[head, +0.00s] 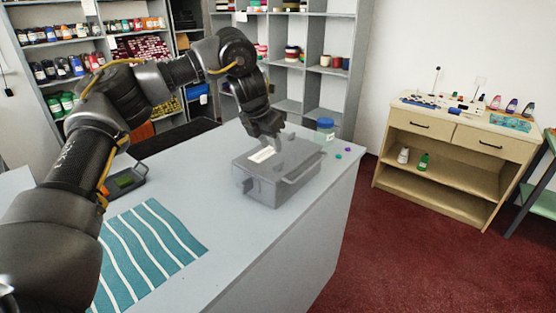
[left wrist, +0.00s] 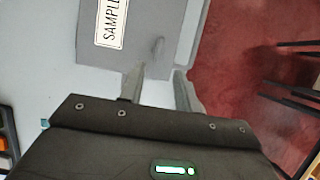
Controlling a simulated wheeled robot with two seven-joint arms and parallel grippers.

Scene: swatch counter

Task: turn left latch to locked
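A grey lidded box (head: 270,190) stands on the counter, with a white label (head: 262,155) on its lid; the label reads "SAMPL…" in the left wrist view (left wrist: 111,22). A small dark latch-like part (head: 247,185) shows on the box's near left side; its setting is too small to tell. In the left wrist view a small grey raised part (left wrist: 158,48) shows on the box near the fingers. My left gripper (left wrist: 160,82) is open and empty, its fingertips apart near the box edge. In the head view it (head: 268,132) is over the box's far side. My right gripper is out of view.
A striped teal cloth (head: 150,245) and a dark device (head: 125,182) lie to the left. The counter (head: 225,240) is clear in front of the box.

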